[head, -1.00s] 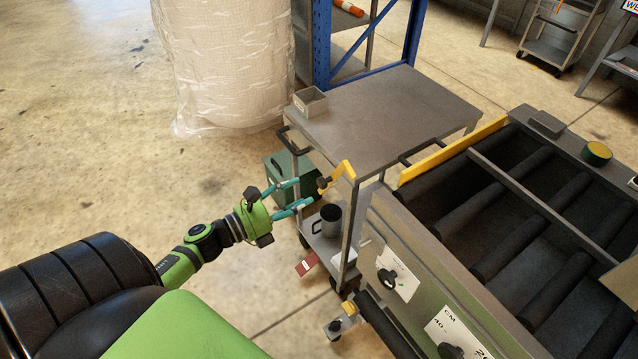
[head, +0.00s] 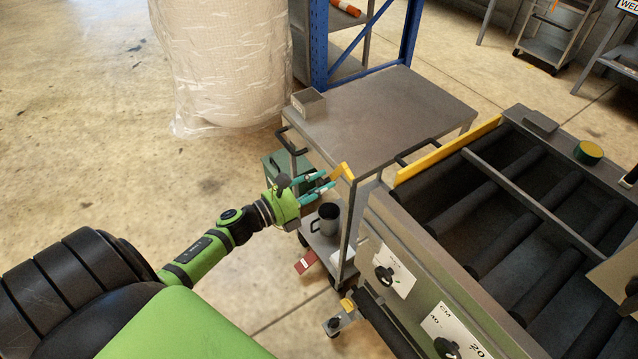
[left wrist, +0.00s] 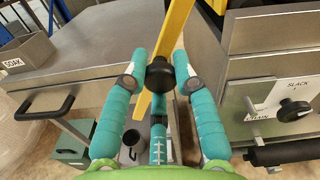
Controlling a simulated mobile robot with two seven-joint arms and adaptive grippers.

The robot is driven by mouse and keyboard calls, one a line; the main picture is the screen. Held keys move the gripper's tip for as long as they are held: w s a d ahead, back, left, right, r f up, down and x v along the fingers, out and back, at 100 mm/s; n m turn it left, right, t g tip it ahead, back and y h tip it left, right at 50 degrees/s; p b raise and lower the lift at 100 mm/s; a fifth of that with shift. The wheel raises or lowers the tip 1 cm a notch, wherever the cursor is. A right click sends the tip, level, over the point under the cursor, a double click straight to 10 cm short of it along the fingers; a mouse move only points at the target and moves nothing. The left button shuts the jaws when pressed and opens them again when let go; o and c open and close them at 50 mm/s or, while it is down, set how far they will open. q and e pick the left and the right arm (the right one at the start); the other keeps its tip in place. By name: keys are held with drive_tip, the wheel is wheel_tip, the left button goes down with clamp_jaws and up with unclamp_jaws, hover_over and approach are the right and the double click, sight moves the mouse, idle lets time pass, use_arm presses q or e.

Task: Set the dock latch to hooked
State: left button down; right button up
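The dock latch (head: 347,172) is a yellow bar at the near corner of the grey cart, beside the roller conveyor. In the left wrist view the yellow bar (left wrist: 174,30) runs at a slant, with a black knob (left wrist: 158,76) on it. My left gripper (head: 324,182) reaches the latch from the left with its teal fingers pointing at it. In the left wrist view my left gripper (left wrist: 159,60) is open, with fingers on both sides of the knob and a third finger below; small gaps seem to show. In the head view the knob is hidden by the fingers. My right gripper is out of view.
The grey cart (head: 390,110) carries a small bin (head: 308,103) on top and a dark mug (head: 328,217) on its lower shelf. A black cart handle (left wrist: 48,104) is left of my fingers. The conveyor side (head: 430,262) with dials is close on the right. Open floor lies left.

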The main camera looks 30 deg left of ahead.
use_arm(q)
drive_tip(key=shift+f, duration=0.15)
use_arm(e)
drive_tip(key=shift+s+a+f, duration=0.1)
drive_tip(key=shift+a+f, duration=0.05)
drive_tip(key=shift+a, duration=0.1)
